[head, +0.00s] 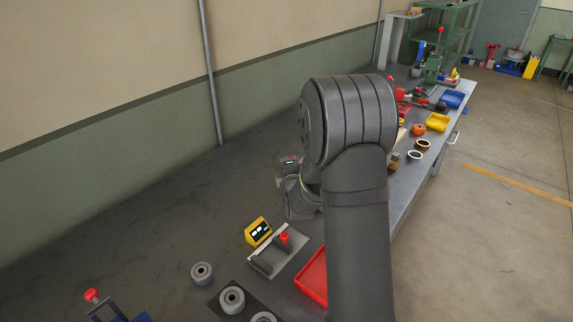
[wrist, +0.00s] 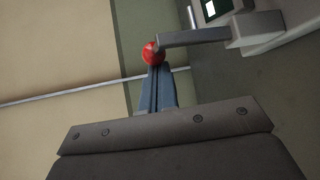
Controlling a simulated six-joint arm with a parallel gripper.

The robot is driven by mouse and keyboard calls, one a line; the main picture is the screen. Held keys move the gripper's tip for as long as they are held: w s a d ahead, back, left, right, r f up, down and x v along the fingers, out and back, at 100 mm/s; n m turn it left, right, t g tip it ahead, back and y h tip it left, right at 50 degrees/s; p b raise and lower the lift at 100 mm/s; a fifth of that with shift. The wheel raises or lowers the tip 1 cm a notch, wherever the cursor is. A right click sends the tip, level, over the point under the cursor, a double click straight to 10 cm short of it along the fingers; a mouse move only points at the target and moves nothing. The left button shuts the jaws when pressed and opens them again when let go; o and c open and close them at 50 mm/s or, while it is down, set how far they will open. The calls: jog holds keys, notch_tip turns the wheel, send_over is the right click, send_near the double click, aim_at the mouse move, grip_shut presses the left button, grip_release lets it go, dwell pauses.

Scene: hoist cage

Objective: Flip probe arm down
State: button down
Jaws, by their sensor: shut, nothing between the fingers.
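The probe arm (wrist: 195,37) is a grey bar with a red ball knob (wrist: 153,53) at its end, joined to a grey block (wrist: 255,30) in the wrist view. In the head view the red knob (head: 283,237) shows above a light base plate (head: 287,262). My gripper (wrist: 157,70) is shut and empty, its narrow fingers ending at the red knob in the wrist view. I cannot tell whether they touch it. In the head view my own arm mostly hides the gripper.
A yellow meter (head: 258,232) with a lit display stands beside the base plate. A red tray (head: 313,277) lies to its right. Grey rollers (head: 202,273) lie at the front, and another red-knobbed device (head: 93,296) at front left. The bench toward the wall is clear.

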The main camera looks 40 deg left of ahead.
jog(key=shift+d+f+m+t+y, duration=0.35)
jog(key=shift+d+f, duration=0.45)
jog(key=shift+d, duration=0.8)
jog(key=shift+d+f+m+t+y, duration=0.35)
jog(key=shift+d+f, duration=0.5)
jog(key=shift+d, duration=0.7)
jog(key=shift+d+f+m+t+y, duration=0.15)
jog(key=shift+d+f+m, duration=0.5)
jog(key=shift+d, duration=0.95)
jog(key=shift+f, duration=0.25)
jog(key=shift+r, duration=0.1)
jog(key=w+d+r, duration=0.2)
jog(key=d+r, duration=0.8)
jog(key=d, duration=0.1)
jog(key=shift+d+r, duration=0.25)
jog(key=shift+r, duration=0.15)
